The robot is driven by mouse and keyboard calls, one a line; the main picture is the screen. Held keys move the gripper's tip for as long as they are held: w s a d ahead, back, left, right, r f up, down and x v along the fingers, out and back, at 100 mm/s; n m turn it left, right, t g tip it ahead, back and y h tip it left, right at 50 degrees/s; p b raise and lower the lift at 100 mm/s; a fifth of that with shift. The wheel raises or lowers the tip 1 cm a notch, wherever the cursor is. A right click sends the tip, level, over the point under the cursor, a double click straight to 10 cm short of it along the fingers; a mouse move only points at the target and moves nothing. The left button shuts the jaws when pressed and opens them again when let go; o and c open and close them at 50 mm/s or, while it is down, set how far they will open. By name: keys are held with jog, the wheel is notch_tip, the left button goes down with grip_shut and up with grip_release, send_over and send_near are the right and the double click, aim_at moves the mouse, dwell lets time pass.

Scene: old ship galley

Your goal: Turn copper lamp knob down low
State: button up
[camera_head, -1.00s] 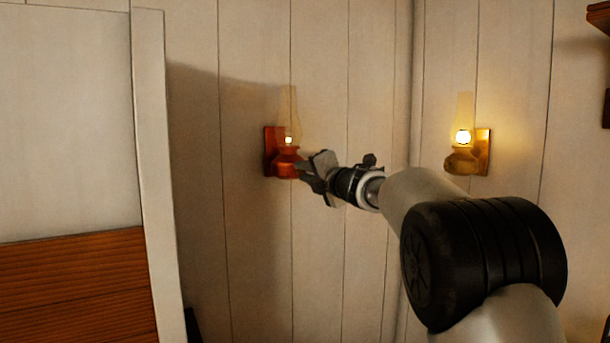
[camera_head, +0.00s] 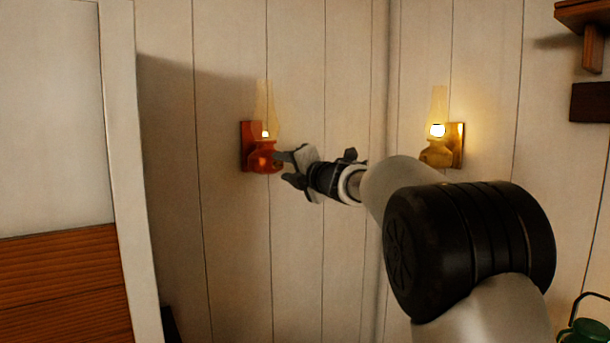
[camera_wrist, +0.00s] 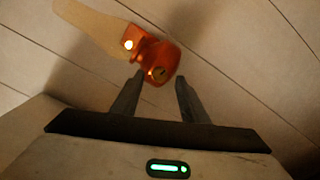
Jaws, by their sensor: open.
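The copper lamp (camera_head: 263,157) hangs on the left wall on a reddish wooden bracket, with a tall glass chimney and a small lit flame. It also shows in the wrist view (camera_wrist: 155,55), tilted, with a small round brassy knob (camera_wrist: 158,74) on its body facing me. My gripper (camera_head: 283,168) is open, just right of the lamp's base in the head view. In the wrist view the fingertips (camera_wrist: 160,80) stand apart on either side of the knob's line. I cannot tell whether they touch the lamp.
A brass lamp (camera_head: 436,153) with a brighter flame hangs on the right wall. A wooden shelf (camera_head: 585,20) is at the upper right and a green lantern-like object (camera_head: 588,332) at the lower right. A white door frame (camera_head: 130,180) stands at left.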

jog(key=v, duration=1.5)
jog(key=shift+s+d+b, duration=0.2)
jog(key=shift+s+b, duration=0.1)
jog(key=shift+b, duration=0.15)
jog(key=s+d+f+m+h, duration=0.3)
jog(key=s+d+m+h, duration=0.3)
jog(key=d+m, duration=0.25)
jog(key=s+d+f+m+h, duration=0.3)
jog(key=s+d+m+h, duration=0.3)
jog(key=m, duration=0.4)
jog(key=s+a+f+m+g+y, duration=0.1)
jog(key=s+f+m+g, duration=0.35)
jog(key=s+f, duration=0.55)
jog(key=s+f+m+g+y, duration=0.1)
jog(key=s+f+m+g, duration=0.45)
jog(key=s, duration=0.75)
notch_tip(320, 180, up, 16)
jog(key=s+a+m+p, duration=0.1)
jog(key=p, duration=1.8)
jog(key=shift+s+t, duration=0.25)
jog(key=shift+t, duration=0.05)
